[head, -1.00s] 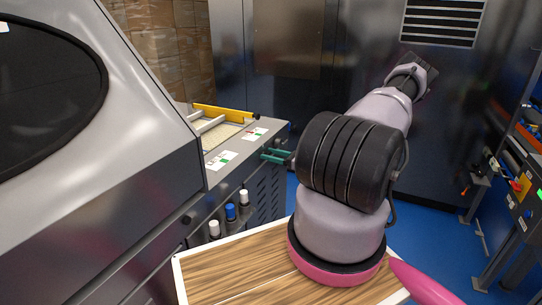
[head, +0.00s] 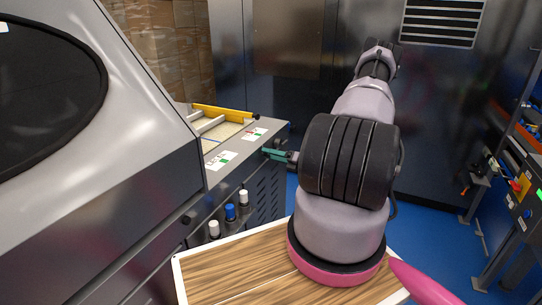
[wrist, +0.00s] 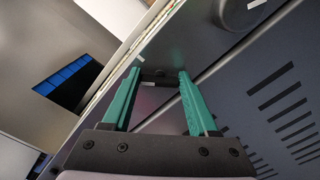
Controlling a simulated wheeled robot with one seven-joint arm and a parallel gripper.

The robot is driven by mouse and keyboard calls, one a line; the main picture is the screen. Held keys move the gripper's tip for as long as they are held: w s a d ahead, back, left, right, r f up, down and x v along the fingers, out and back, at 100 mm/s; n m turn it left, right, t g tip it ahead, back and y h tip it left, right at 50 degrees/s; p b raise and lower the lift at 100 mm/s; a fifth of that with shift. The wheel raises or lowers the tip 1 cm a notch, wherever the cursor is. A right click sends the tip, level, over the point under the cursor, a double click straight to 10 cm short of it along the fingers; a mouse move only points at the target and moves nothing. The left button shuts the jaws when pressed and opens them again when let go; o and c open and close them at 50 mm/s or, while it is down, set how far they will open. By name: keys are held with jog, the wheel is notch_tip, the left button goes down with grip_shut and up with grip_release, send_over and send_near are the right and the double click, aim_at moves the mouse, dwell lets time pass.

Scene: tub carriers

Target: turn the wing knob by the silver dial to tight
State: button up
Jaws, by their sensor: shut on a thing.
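My gripper (head: 276,154) has teal fingers and reaches the right end of the grey machine's side in the head view. In the wrist view my gripper (wrist: 155,90) has its two fingers apart, one on each side of a dark piece (wrist: 154,74) that spans the gap at their tips. This piece fits the wing knob; its shape and turn angle are hard to make out. A round dark grey knob (wrist: 236,12) with a pale mark beside it is at the upper right of the wrist view. I cannot make out a silver dial for certain.
The machine's sloped top (head: 212,183) carries small white labels with red and green marks and a yellow bar (head: 222,111). Slotted vents (wrist: 290,115) are right of the fingers.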

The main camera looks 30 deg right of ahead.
jog(key=shift+d+f+m, duration=0.1)
jog(key=shift+m, duration=3.6)
jog(key=o, duration=1.4)
jog(key=shift+c, duration=0.2)
jog(key=v, duration=1)
jog(key=shift+s+d, duration=0.25)
jog(key=shift+s, duration=0.05)
